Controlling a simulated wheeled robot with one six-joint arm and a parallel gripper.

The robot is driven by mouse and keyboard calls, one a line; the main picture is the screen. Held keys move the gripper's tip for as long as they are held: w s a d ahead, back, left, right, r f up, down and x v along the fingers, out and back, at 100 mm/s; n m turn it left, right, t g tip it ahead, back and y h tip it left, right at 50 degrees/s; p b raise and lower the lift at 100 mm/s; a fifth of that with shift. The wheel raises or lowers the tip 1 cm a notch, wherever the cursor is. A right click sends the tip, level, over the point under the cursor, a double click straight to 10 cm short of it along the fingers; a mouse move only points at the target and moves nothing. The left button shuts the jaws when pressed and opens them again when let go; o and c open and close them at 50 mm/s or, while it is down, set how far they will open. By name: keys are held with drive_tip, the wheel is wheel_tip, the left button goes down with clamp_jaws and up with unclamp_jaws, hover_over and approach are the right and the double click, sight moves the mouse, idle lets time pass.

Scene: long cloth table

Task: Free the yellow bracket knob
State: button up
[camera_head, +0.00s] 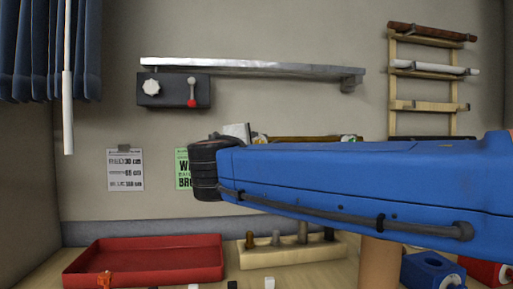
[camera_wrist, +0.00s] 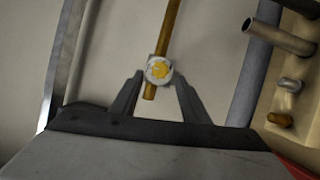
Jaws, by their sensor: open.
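The yellow knob (camera_wrist: 159,70) sits on a pale round bracket in the wrist view, with a brown-yellow rod (camera_wrist: 169,28) running through it. The rod's end shows just below the bracket. My gripper (camera_wrist: 158,88) is open, with one dark finger on each side of the rod end and the knob just beyond the tips. I cannot tell whether the fingers touch the bracket. In the head view my blue arm covers the gripper and most of this area; part of a brown rod (camera_head: 305,139) shows above the arm.
A metal rail (camera_head: 255,68) and a black box (camera_head: 174,90) with a white dial and red-tipped lever are on the wall. A wooden rack (camera_head: 424,77) holds rods at right. A red tray (camera_head: 145,261) and a beige block (camera_head: 284,256) with several pegs stand on the table.

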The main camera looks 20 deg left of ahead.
drive_tip(key=s+d, duration=0.2)
drive_tip(key=s, duration=1)
drive_tip(key=shift+s+f, duration=0.2)
drive_tip(key=shift+f, duration=0.15)
